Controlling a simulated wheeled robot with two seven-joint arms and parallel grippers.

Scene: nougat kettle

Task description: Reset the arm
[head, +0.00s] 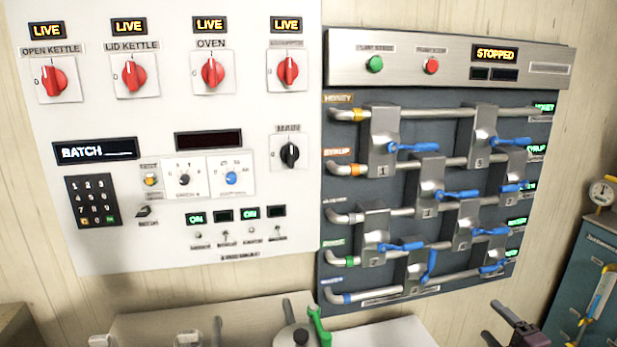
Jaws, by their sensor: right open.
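My right gripper (508,326) shows at the bottom right edge of the head view, in front of the wall below the valve panel. Its dark fingers are apart and nothing shows between them. It is clear of the panel's pipes and levers. Most of my right arm is outside the picture. I do not see my left gripper.
A white control panel (180,115) with red knobs hangs at left. The grey valve panel (345,235) has several blue levers and a STOPPED display (495,54). A green-handled part (319,326) stands at the bottom. A teal cabinet (590,260) is at right.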

